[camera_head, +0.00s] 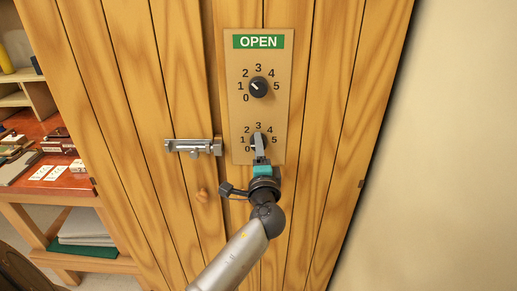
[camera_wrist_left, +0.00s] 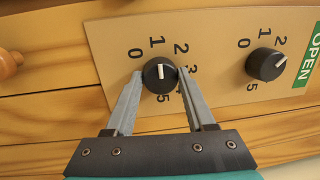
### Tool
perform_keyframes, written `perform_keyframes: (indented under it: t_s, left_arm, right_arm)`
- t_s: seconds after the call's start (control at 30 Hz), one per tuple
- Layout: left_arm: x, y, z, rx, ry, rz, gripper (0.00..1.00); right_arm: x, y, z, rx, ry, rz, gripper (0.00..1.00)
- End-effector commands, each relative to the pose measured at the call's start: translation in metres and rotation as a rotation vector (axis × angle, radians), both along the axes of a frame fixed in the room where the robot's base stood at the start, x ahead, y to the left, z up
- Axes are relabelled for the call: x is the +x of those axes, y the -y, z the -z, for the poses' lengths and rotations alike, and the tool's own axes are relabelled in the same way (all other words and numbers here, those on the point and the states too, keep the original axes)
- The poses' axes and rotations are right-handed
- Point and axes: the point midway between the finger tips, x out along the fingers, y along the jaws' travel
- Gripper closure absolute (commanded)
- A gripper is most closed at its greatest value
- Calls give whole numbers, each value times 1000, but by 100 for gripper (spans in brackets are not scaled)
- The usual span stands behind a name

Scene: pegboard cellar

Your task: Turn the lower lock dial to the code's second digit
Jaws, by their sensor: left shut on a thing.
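The lower lock dial (camera_head: 259,141) is a round black knob with a white mark, on a tan panel (camera_head: 283,105) with digits 0 to 5 around it. In the left wrist view the lower dial (camera_wrist_left: 158,84) has its mark pointing at about the 1; the 4 is hidden by a finger. My left gripper (camera_head: 260,152) is shut on this dial, one grey finger on each side; its fingertips also show in the left wrist view (camera_wrist_left: 161,73). The upper dial (camera_head: 259,87) points up-left, near the 2. My right gripper is not in view.
A green OPEN sign (camera_head: 258,42) tops the panel on the wooden door. A metal bolt (camera_head: 193,147) and a wooden knob (camera_head: 202,195) are left of the panel. A red-topped desk (camera_head: 60,195) with white cards, too small to read, stands at far left. The wall at right is bare.

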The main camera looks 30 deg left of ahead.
Motion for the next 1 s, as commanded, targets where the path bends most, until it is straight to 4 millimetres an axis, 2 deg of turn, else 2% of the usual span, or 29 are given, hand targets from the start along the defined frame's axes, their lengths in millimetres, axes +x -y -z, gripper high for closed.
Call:
perform_keyframes:
  t_s: [0.37,0.4,0.63,1.0]
  left_arm:
    - [0,0,0,4,-2,0,100]
    - [0,0,0,4,-2,0,41]
    - [0,0,0,3,-1,0,15]
    - [-6,5,1,2,-1,1,15]
  right_arm:
    - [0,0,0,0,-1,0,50]
    - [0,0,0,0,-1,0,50]
    - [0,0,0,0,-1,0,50]
    - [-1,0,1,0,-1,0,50]
